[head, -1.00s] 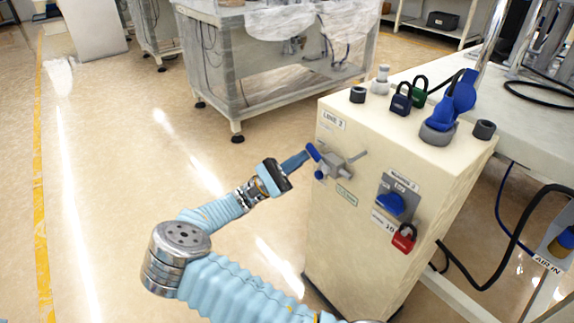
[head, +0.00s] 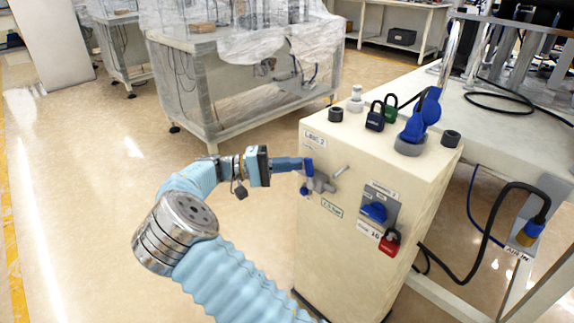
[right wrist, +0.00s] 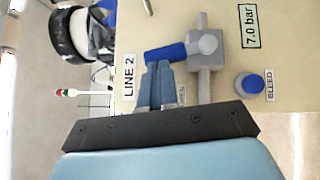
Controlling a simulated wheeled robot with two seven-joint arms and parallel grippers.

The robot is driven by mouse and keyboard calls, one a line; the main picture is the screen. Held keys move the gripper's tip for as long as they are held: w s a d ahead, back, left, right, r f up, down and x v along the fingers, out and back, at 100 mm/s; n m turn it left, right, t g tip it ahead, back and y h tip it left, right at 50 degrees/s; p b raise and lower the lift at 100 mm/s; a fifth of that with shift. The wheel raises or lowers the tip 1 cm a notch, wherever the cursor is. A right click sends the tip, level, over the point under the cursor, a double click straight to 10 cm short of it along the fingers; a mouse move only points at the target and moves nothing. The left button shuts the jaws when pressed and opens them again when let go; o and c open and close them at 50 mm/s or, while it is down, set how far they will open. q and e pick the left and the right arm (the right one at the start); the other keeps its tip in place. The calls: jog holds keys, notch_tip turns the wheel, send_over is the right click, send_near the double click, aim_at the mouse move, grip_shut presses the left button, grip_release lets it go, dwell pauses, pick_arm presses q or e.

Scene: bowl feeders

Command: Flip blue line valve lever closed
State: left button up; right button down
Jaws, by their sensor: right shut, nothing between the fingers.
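The blue valve lever (head: 309,168) sits on a grey valve (head: 323,183) on the front of the cream cabinet, below the LINE 2 label. In the right wrist view, the lever (right wrist: 166,52) points from its round pivot toward that label, crosswise to the grey pipe body (right wrist: 201,84). My right gripper (head: 306,164) is shut and empty. In the right wrist view its fingertips (right wrist: 158,64) are right at the side of the lever and cover a little of it; I cannot tell whether they touch. My left gripper is not in view.
A blue bleed knob (right wrist: 250,84) is near the valve. Lower right on the cabinet (head: 345,250) are a blue rotary switch (head: 374,211) and a red padlock (head: 390,242). Padlocks (head: 375,116) stand on top. Open floor lies left.

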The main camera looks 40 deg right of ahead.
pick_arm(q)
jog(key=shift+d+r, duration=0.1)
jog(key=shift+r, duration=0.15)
pick_arm(e)
jog(key=shift+s+r+m+t+y, duration=0.4)
jog(key=shift+s+m+y, duration=0.1)
jog(key=shift+m+y, duration=0.2)
jog(key=shift+d, duration=0.1)
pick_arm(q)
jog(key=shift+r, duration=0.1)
